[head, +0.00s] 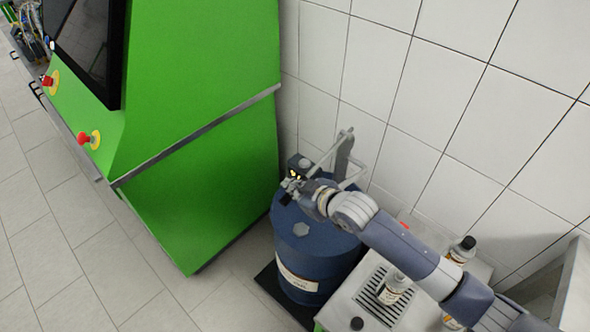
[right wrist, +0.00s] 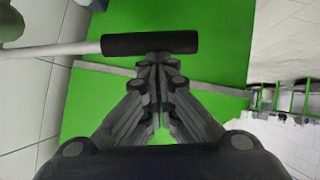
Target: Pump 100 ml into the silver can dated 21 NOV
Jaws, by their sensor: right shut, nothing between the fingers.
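My right gripper (head: 290,187) is over the drum, at the pump's handle end. In the right wrist view my right gripper (right wrist: 161,62) is shut and empty, its tips close to the black grip (right wrist: 150,44) of a pale rod; I cannot tell whether they touch. A labelled container (head: 393,289) stands on the drip grille beside the drum. I cannot read its date. My left gripper is out of view.
A dark-capped container (head: 461,250) stands at the back of the metal bench (head: 346,302), partly behind my right arm. Another container (head: 452,322) is at the lower edge. A green machine (head: 190,170) is left of the drum, and a tiled wall (head: 410,85) is behind.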

